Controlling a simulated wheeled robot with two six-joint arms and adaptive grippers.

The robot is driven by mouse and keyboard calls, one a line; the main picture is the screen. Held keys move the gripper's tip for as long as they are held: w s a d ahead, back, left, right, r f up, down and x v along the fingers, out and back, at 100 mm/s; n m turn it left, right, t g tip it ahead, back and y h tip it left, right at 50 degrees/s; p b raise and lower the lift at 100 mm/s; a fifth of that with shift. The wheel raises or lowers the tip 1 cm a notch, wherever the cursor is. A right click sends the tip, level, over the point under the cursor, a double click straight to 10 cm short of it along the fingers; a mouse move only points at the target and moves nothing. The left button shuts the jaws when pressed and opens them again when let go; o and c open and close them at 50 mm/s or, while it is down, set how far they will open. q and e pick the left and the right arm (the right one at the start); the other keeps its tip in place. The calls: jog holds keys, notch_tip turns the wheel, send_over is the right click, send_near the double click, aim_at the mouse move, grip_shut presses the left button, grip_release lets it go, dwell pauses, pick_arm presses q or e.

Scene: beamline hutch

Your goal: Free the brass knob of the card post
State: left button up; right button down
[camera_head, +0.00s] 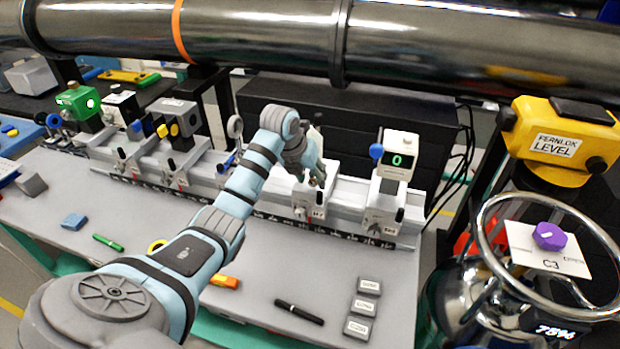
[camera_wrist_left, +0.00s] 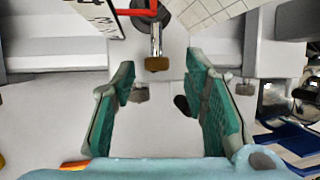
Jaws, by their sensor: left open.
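The brass knob (camera_wrist_left: 157,64) shows in the left wrist view at the end of a short metal stem, just beyond and between my fingertips. My left gripper (camera_wrist_left: 161,78) is open, its green-padded fingers on either side of the stem's end with clear gaps. In the head view my left gripper (camera_head: 316,176) reaches over the rail at a carrier in the middle, and it covers much of the post there. A white gridded card (camera_wrist_left: 208,12) and part of a marked plate (camera_wrist_left: 97,14) show at the top of the wrist view. My right gripper is not in view.
Several optics carriers stand to the left. A large steel pipe (camera_head: 260,35) crosses above. A black pen (camera_head: 299,312) and several grey labelled blocks (camera_head: 366,305) lie on the bench.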

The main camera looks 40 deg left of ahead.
pick_arm(q)
jog(key=shift+x, duration=0.95)
jog(key=shift+s+a+r, duration=0.1)
jog(key=shift+s+a, duration=0.1)
jog(key=shift+s, duration=0.1)
jog(key=shift+w+d, duration=0.1)
grip_shut()
jog(key=shift+a+t+h, duration=0.2)
jog(key=shift+t+h, duration=0.1)
jog(key=shift+h, duration=0.3)
grip_release()
jog(key=v, duration=1.2)
